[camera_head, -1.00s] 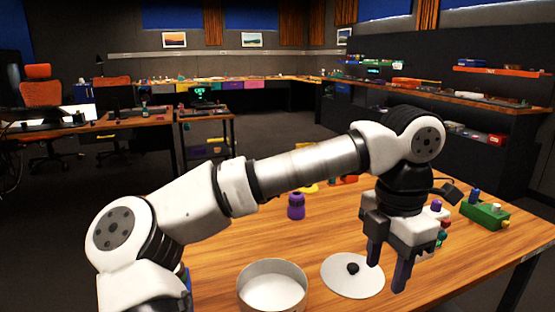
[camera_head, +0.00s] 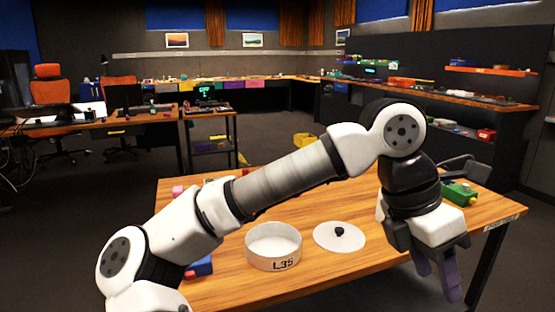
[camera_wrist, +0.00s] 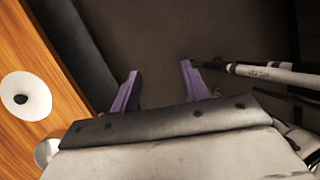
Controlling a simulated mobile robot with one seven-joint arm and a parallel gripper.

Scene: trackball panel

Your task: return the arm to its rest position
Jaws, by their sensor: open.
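My arm reaches across the head view from lower left to right, bent at the elbow. My gripper (camera_head: 436,274) hangs at the right, past the table's front edge, its purple fingers pointing down. In the wrist view my gripper (camera_wrist: 157,88) is open, with nothing between its fingers and dark floor beyond them. The wooden table (camera_head: 330,275) lies to its left; the table edge (camera_wrist: 52,75) also shows at the left of the wrist view.
A white round container (camera_head: 273,262) marked L35 stands on the table. Beside it lies a white disc-shaped lid (camera_head: 325,243) with a black knob; the lid also shows in the wrist view (camera_wrist: 14,89). A green box (camera_head: 458,193) sits at the table's far right, behind my wrist.

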